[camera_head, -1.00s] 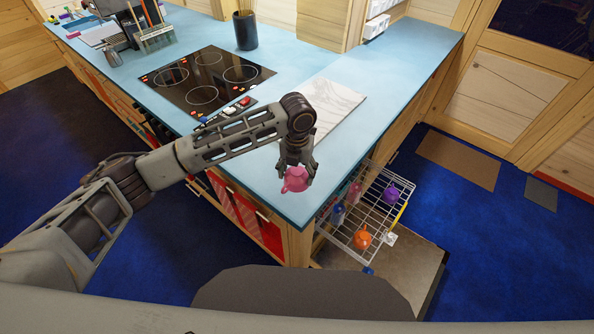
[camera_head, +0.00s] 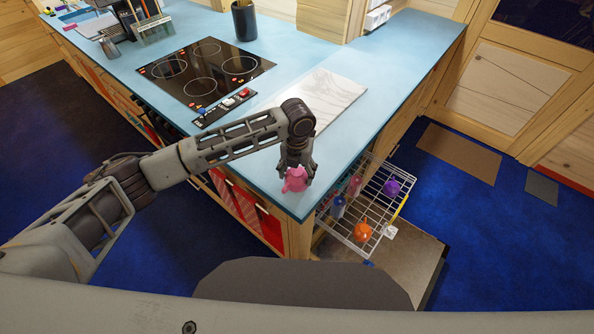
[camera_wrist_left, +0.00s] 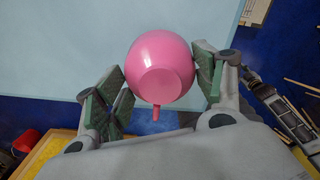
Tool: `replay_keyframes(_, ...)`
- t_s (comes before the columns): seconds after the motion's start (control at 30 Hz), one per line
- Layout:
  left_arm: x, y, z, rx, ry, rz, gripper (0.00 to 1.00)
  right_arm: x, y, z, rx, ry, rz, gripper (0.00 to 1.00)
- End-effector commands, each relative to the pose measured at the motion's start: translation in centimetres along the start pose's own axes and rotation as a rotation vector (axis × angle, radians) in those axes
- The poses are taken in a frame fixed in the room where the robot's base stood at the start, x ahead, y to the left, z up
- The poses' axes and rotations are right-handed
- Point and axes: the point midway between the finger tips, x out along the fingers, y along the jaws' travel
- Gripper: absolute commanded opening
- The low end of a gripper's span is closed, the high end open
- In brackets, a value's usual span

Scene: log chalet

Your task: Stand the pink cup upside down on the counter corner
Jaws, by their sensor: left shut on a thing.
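The pink cup (camera_head: 294,181) is at the near corner of the light blue counter (camera_head: 262,184), in my left gripper (camera_head: 296,172). The gripper points down and is shut on the cup. In the left wrist view the cup (camera_wrist_left: 160,62) sits between the green finger pads of the left gripper (camera_wrist_left: 160,92). Its flat round base faces the camera, so it looks upside down, and its handle points toward the palm side. I cannot tell whether its rim touches the counter. My right gripper does not show.
A black hob (camera_head: 205,75) and a pale marble board (camera_head: 335,98) are on the counter. A wire rack (camera_head: 352,232) holding an orange item (camera_head: 362,231) and a purple item (camera_head: 392,187) sticks out beside the corner. The counter around the cup is bare.

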Motion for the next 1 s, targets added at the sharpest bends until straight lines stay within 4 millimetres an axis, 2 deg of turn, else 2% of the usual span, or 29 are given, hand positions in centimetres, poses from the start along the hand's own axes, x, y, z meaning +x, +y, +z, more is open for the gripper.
replay_keyframes(0.43,-0.03,-0.02,0.02,0.000,0.000,0.000,0.42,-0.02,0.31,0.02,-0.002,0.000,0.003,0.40)
replay_keyframes(0.47,-0.03,-0.02,0.02,0.000,0.000,0.000,0.70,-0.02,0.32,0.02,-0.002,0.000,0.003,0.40)
replay_keyframes(0.63,-0.03,-0.02,0.01,0.000,0.000,0.000,0.92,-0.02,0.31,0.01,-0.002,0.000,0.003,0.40)
replay_keyframes(1.0,-0.01,-0.01,-0.01,0.000,0.000,0.000,0.94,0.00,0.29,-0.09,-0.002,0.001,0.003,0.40)
